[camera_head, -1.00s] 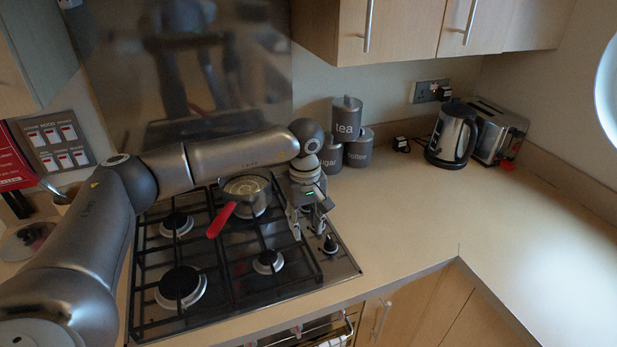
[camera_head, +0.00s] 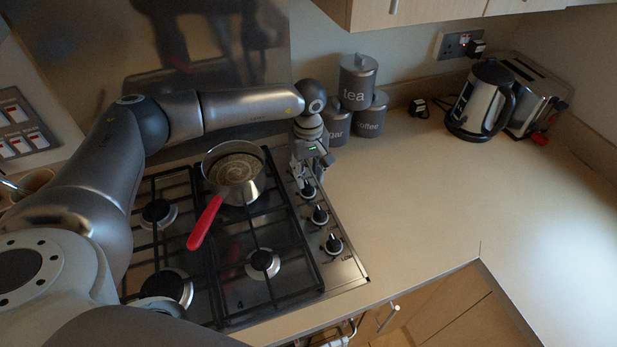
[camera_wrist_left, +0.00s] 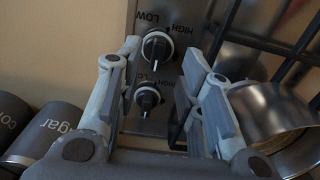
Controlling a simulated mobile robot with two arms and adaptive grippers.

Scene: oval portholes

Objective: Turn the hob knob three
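The hob (camera_head: 350,275) has a row of black knobs with pale rings along its right edge. The head view shows a front knob (camera_head: 333,243), a middle knob (camera_head: 319,215) and a further knob (camera_head: 307,190) just below my left gripper (camera_head: 309,176). Any knob farther back is hidden by the gripper. In the left wrist view, my left gripper (camera_wrist_left: 160,58) is open and empty. One knob (camera_wrist_left: 157,46) shows between its fingertips, and a smaller-looking knob (camera_wrist_left: 147,97) lies between the fingers nearer the palm. I cannot tell whether the fingers touch a knob. My right gripper is not in view.
A steel pan (camera_head: 234,172) with a red handle stands on the back right burner, close beside the left gripper. Tea, sugar and coffee canisters (camera_head: 358,82) stand behind it. A kettle (camera_head: 480,102) and toaster (camera_head: 536,95) are farther right. The worktop (camera_head: 410,205) between is clear.

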